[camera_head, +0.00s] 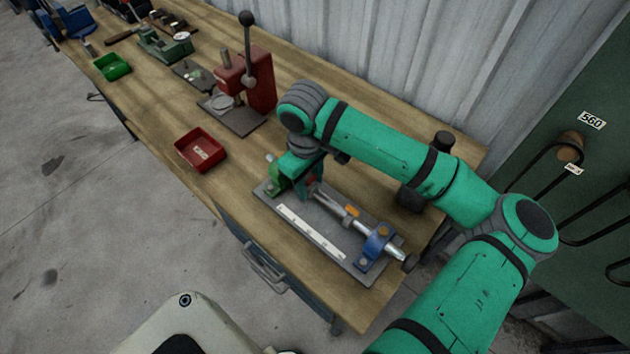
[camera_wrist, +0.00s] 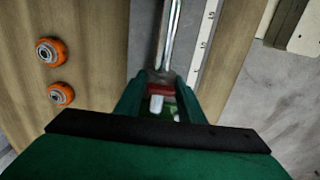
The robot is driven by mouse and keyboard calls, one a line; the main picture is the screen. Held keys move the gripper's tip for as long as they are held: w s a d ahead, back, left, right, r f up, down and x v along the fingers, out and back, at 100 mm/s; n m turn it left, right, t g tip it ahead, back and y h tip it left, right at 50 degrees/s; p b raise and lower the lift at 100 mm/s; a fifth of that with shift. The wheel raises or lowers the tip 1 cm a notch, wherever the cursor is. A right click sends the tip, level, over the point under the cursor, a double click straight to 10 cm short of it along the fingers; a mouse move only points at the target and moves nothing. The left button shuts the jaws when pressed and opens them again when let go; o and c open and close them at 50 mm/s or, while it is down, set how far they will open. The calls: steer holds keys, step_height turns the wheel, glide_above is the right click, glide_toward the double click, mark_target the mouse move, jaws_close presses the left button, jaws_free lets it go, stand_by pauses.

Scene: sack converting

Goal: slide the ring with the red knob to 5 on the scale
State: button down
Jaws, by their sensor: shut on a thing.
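The slide fixture lies on the bench, with a bright rod (camera_wrist: 172,35) along a grey base plate (camera_head: 330,245). The ring with the red knob (camera_head: 311,181) is near the rod's left end, beside a green end block (camera_head: 276,180). My gripper (camera_wrist: 161,80) is shut on this ring; the red shows between the green fingers in the wrist view, partly hidden by them. A white scale strip (camera_head: 310,232) runs along the plate's front side; its numbers are too small to read.
A red tray (camera_head: 201,150) and a red lever press (camera_head: 246,82) stand left of the fixture. Two orange round parts (camera_wrist: 51,52) lie on the bench in the wrist view. A corrugated wall (camera_head: 400,50) is behind. The bench front edge is close.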

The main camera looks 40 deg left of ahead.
steer(key=c, duration=1.2)
jaws_free()
steer(key=r, duration=1.1)
steer(key=shift+s, duration=0.25)
